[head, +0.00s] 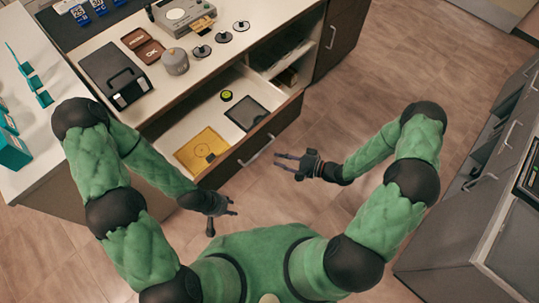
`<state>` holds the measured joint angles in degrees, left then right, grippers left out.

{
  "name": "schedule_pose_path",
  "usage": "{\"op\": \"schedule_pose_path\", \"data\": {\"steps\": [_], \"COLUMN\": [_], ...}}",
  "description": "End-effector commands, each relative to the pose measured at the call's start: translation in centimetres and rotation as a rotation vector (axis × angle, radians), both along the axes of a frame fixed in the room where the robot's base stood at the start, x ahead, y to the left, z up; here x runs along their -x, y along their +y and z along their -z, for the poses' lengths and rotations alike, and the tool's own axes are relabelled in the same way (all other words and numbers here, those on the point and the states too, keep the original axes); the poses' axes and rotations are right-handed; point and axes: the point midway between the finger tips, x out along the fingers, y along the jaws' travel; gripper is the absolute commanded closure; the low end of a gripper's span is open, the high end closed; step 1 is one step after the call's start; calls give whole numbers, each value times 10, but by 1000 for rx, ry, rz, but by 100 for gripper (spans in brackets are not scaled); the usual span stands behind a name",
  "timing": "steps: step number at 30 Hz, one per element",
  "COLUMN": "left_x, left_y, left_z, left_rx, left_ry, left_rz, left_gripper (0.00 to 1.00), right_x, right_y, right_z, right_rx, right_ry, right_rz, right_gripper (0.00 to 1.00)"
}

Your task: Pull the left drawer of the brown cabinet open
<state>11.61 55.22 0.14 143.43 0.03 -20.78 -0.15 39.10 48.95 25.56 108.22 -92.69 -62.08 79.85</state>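The left drawer (222,160) of the brown cabinet (338,35) stands pulled well out under the white counter. Its dark brown front has a metal handle (256,152). Inside lie a yellow sheet (203,148), a dark flat pad (247,113) and a small round green-and-black item. My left gripper (222,218) is in front of the drawer's left front corner, off the handle, with its fingers apart and nothing between them. My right gripper (279,163) is to the right of the handle, apart from it, fingers pointing left with a small gap, and empty.
The counter (220,54) holds a grey device, a black box, a grey canister and several small black discs. A white side table (40,135) is at left. Grey cabinets (475,215) stand at right. Open floor (395,60) lies between.

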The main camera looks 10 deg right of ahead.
Motion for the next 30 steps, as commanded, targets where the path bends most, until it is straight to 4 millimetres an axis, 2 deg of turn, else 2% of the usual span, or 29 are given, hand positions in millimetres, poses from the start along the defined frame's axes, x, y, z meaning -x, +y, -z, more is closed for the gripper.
{"op": "schedule_pose_path", "data": {"steps": [3,9,30], "left_x": [0,0,0], "left_y": [0,0,0], "left_z": [0,0,0], "left_rx": [0,0,0], "left_ry": [0,0,0], "left_rz": [0,0,0], "left_gripper": [60,60,60], "right_x": [8,15,15], "right_y": [-14,-24,-24], "right_z": [-3,-5,-5], "right_rx": [0,-1,0], "right_ry": [0,1,0], "right_rz": [2,-1,-1], "right_gripper": [70,70,70]}}
